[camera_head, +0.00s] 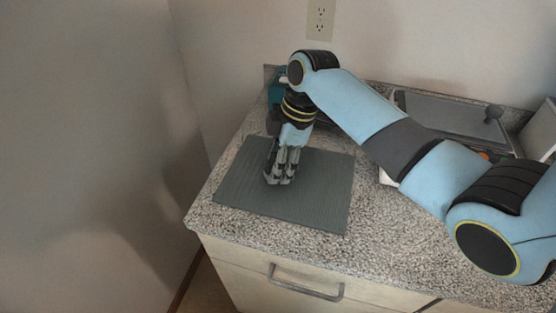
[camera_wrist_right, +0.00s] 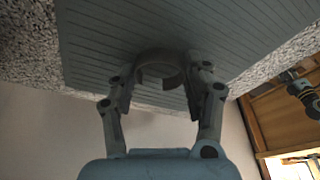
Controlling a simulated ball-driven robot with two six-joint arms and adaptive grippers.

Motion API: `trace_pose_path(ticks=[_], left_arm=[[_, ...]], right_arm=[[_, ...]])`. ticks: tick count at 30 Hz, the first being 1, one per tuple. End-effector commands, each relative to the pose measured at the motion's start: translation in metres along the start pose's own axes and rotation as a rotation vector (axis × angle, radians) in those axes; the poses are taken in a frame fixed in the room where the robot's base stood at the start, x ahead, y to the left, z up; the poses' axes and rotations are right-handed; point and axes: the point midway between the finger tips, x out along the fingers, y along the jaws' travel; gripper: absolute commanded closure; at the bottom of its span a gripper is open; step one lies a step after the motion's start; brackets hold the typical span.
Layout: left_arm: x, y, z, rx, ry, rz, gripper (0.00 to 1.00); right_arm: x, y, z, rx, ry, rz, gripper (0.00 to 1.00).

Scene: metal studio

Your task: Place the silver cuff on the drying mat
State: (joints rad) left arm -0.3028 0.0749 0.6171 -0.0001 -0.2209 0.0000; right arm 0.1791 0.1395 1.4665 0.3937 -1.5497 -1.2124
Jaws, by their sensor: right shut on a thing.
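The grey, ribbed drying mat (camera_head: 322,190) lies flat on the speckled counter. It also fills much of the top of the right wrist view (camera_wrist_right: 220,28). In the right wrist view, my right gripper (camera_wrist_right: 160,76) is shut on the silver cuff (camera_wrist_right: 158,56), an open dark-grey ring between the two fingers. The cuff is at or just above the mat; I cannot tell if it touches. In the head view the fingers mostly hide it. My left gripper is not in view.
A teal object (camera_head: 274,92) stands behind the mat, partly hidden by my right arm. A grey-lidded container (camera_head: 455,115) stands at the back right. The counter (camera_head: 385,235) is clear in front and to the right of the mat. A wall closes off the left.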

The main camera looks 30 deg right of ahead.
Motion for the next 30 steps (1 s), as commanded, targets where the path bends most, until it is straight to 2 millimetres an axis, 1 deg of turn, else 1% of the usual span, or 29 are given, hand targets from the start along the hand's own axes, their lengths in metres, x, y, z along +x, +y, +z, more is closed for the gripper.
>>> trace_pose_path(ticks=[10, 11, 16, 25, 28, 30], left_arm=[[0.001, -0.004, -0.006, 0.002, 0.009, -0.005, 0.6], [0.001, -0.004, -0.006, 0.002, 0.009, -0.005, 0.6], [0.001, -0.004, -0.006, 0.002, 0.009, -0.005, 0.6], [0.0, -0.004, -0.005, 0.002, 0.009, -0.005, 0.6], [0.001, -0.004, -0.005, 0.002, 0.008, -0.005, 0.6], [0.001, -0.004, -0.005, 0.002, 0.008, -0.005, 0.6]], right_arm=[[0.004, 0.0, 0.001, 0.0, 0.0, 0.0, 0.79], [0.004, 0.0, 0.001, 0.0, 0.0, 0.001, 0.49], [0.003, 0.0, 0.001, 0.0, 0.0, 0.001, 0.27], [0.001, 0.0, 0.001, 0.0, 0.0, 0.001, 0.27], [-0.008, 0.001, 0.001, -0.001, -0.001, 0.004, 0.27], [-0.02, 0.002, 0.002, -0.001, -0.002, 0.006, 0.27]])
